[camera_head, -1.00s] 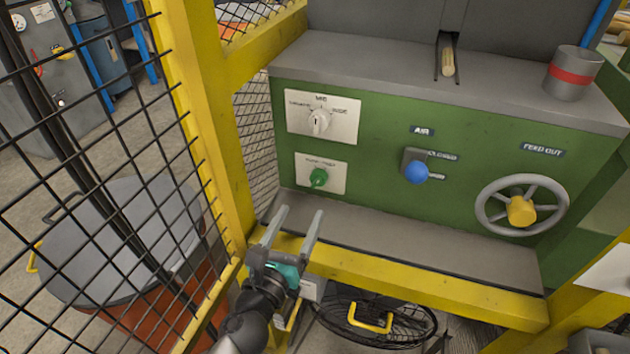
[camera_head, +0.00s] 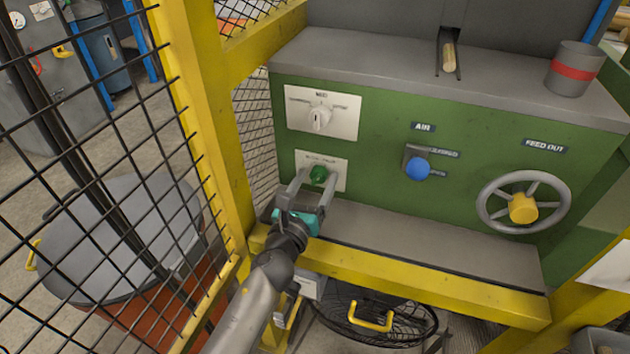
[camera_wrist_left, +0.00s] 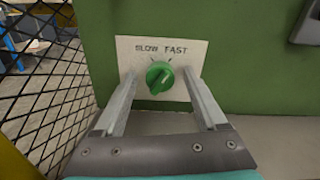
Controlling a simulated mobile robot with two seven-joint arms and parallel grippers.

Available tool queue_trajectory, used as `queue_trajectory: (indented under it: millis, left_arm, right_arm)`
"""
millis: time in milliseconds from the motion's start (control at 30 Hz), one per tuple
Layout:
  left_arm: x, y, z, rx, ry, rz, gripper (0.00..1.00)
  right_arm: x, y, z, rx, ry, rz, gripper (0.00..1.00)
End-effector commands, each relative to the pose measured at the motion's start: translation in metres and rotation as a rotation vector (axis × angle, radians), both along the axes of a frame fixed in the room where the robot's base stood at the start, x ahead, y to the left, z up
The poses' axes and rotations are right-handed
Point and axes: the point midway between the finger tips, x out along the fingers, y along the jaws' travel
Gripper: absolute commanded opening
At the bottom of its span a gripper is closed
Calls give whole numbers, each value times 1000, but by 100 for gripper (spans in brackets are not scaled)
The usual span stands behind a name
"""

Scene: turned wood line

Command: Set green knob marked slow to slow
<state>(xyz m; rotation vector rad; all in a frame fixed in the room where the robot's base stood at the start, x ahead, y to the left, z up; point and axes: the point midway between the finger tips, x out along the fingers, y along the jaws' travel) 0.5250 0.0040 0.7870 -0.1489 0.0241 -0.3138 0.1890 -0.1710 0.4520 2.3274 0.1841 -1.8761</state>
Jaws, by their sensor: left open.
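The green knob (camera_head: 318,174) sits on a white plate (camera_head: 340,184) low on the left of the green panel. In the left wrist view the green knob (camera_wrist_left: 160,77) is under the words SLOW on the left and FAST on the right. Its pale pointer line appears to lean to the upper right, towards FAST. My left gripper (camera_head: 317,178) is open, with one finger on each side of the knob. In the left wrist view the gripper (camera_wrist_left: 160,82) shows gaps between its fingers and the knob. My right gripper is not in view.
Above is a white selector knob (camera_head: 319,118) on its own plate. A grey ledge (camera_head: 420,240) and yellow rail (camera_head: 400,276) run below. Black mesh fencing (camera_head: 90,170) stands left.

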Motion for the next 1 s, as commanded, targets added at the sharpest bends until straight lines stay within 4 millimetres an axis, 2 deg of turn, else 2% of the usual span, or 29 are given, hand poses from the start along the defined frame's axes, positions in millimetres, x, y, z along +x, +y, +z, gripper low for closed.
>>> queue_trajectory:
  millis: [100, 733, 1000]
  left_arm:
    - [0, 0, 0, 0, 0, 0, 72]
    - [0, 0, 0, 0, 1, 0, 1]
    - [-1, 0, 0, -5, 3, 0, 0]
  right_arm:
    - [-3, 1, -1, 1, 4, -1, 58]
    - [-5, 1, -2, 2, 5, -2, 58]
    - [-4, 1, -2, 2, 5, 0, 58]
